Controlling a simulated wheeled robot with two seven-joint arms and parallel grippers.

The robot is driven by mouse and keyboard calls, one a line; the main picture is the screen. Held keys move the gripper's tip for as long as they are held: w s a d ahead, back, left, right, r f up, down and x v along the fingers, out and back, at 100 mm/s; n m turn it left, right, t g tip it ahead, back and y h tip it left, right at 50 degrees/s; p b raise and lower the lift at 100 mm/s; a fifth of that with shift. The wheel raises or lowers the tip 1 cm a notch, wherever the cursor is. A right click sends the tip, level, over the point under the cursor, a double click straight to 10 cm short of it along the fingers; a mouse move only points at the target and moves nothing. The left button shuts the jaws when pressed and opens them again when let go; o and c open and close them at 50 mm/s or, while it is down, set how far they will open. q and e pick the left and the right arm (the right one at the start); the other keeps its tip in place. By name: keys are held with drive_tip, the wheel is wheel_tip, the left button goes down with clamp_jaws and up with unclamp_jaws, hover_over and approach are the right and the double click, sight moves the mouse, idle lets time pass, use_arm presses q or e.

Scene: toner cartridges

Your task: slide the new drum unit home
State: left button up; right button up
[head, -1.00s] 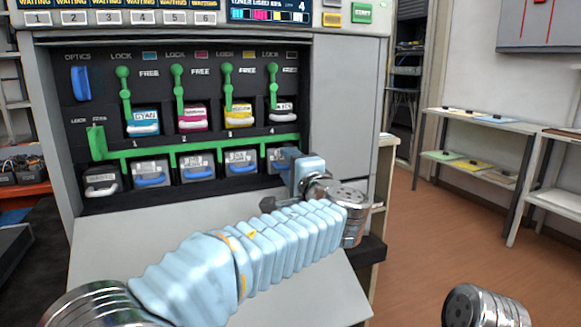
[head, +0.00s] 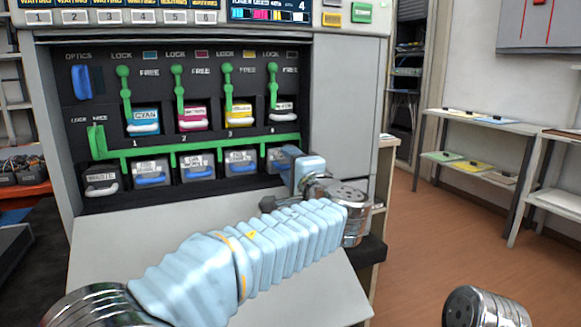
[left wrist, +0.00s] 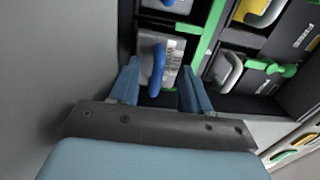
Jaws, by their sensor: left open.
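The drum unit in slot 4 (head: 277,159) is a grey block with a label, at the right end of the lower row in the printer. My left gripper (head: 287,163) is in front of it and hides part of it. In the left wrist view the drum unit (left wrist: 173,63) and its blue handle (left wrist: 158,70) show between the two blue fingers of my open left gripper (left wrist: 160,78). The fingers are apart and hold nothing. I cannot tell whether the unit stands out from its neighbours. My right gripper is not in view.
A green bar (head: 200,147) runs above the drum row, with a green lever (head: 97,140) at its left end. Several green lock levers stand above the toner cartridges. The printer's open front flap (head: 110,232) lies below. Shelves (head: 470,140) stand at the right.

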use_arm(q)
drive_tip(key=shift+d+f, duration=0.1)
drive_tip(key=shift+f, duration=0.35)
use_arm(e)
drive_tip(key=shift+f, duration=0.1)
use_arm(q)
drive_tip(key=shift+b+v, duration=0.8)
drive_tip(key=shift+v, duration=0.4)
drive_tip(key=shift+b+v, duration=0.7)
drive_tip(key=shift+v, duration=0.85)
drive_tip(key=shift+s+d+r, duration=0.2)
drive_tip(key=shift+s, duration=0.4)
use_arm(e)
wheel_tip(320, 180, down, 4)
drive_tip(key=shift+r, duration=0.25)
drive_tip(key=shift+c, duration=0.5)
